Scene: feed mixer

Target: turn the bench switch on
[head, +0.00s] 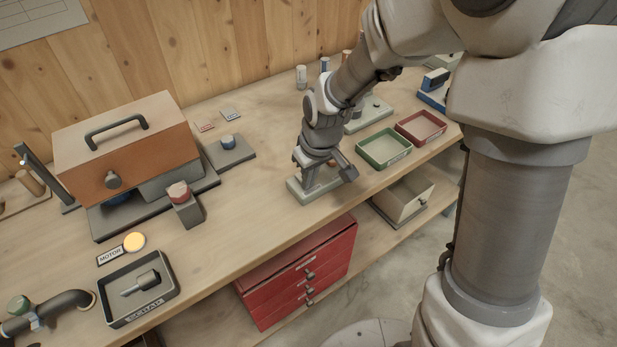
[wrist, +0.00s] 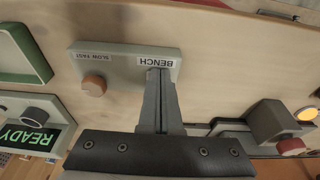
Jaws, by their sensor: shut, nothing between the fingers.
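The bench switch box (wrist: 112,62) is a pale grey block with a BENCH label and a SLOW FAST label. A brown round knob (wrist: 94,85) stands on it beside the SLOW FAST label. In the head view the box (head: 296,190) lies near the bench's front edge, below my gripper (head: 310,181). In the wrist view my gripper (wrist: 159,72) is shut and empty, with its fingertips over the box at the BENCH label. The fingers hide that part, so I cannot see the bench switch lever or its position, or tell whether the fingers touch it.
Green (head: 384,148) and red (head: 421,127) trays lie to the right. A lit READY panel (wrist: 35,127) shows in the wrist view. Left are an orange-lidded machine (head: 130,150), a red-topped block (head: 181,205), a lit amber MOTOR lamp (head: 134,242) and a SCRAP tray (head: 140,289).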

